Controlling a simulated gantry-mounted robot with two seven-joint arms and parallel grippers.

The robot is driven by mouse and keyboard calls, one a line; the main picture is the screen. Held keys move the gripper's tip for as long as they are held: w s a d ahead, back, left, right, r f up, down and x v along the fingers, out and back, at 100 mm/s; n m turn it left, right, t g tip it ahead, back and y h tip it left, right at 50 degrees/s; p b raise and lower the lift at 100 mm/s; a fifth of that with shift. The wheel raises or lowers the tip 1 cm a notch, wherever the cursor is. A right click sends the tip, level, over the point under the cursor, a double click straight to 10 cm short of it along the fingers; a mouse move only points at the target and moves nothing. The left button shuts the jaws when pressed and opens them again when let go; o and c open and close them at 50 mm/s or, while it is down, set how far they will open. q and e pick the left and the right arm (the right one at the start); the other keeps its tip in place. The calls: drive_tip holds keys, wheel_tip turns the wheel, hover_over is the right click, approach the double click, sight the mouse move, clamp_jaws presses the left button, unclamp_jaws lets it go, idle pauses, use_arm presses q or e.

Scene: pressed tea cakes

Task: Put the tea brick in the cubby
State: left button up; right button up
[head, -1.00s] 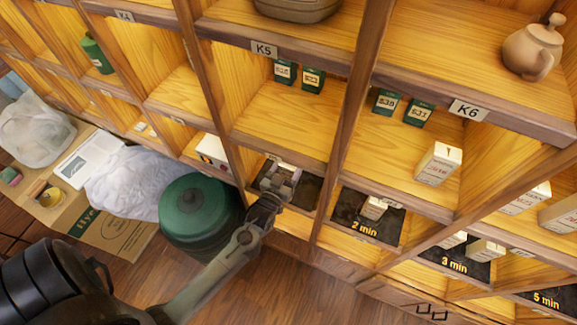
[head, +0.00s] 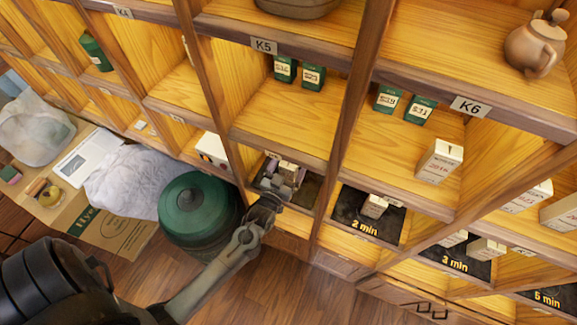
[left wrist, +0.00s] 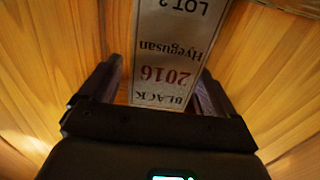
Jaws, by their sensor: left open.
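A pale tea brick box (left wrist: 168,50) with a white label reading "Hyegusan 2016 BLACK" stands between the fingers of my left gripper in the left wrist view. My left gripper (head: 284,182) is open around it, inside a low cubby with a dark mat (head: 306,191) in the head view. The brick is mostly hidden by the gripper there, with only a pale top (head: 288,167) showing. Whether the fingers touch the brick cannot be told. My right gripper is not in view.
Wooden dividers (head: 328,160) border the cubby. A neighbouring cubby holds a "2 min" mat (head: 350,207) with a small box (head: 374,205). A green canister (head: 198,215) stands close left of my arm. A white box (head: 211,150) is beside the cubby. Open floor (head: 290,290) lies below.

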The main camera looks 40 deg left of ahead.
use_arm(q)
drive_tip(key=shift+r+p, duration=0.35)
drive_tip(key=shift+r, duration=0.4)
drive_tip(key=s+d+m+g+h, duration=0.1)
drive_tip(key=s+d+g, duration=0.2)
drive_tip(key=s, duration=0.5)
drive_tip(key=s+d+r+m+g+h, duration=0.1)
drive_tip(key=s+d+m+g+h, duration=0.1)
drive_tip(key=s+d+g, duration=0.2)
drive_tip(key=s+d+r+m+g+h, duration=0.1)
drive_tip(key=s+g, duration=0.5)
drive_tip(key=s, duration=0.6)
drive_tip(key=shift+d+m+g+h+p, duration=0.3)
drive_tip(key=shift+d+m+h, duration=0.4)
drive_tip(key=shift+d, duration=0.55)
drive_tip(key=shift+r, duration=0.1)
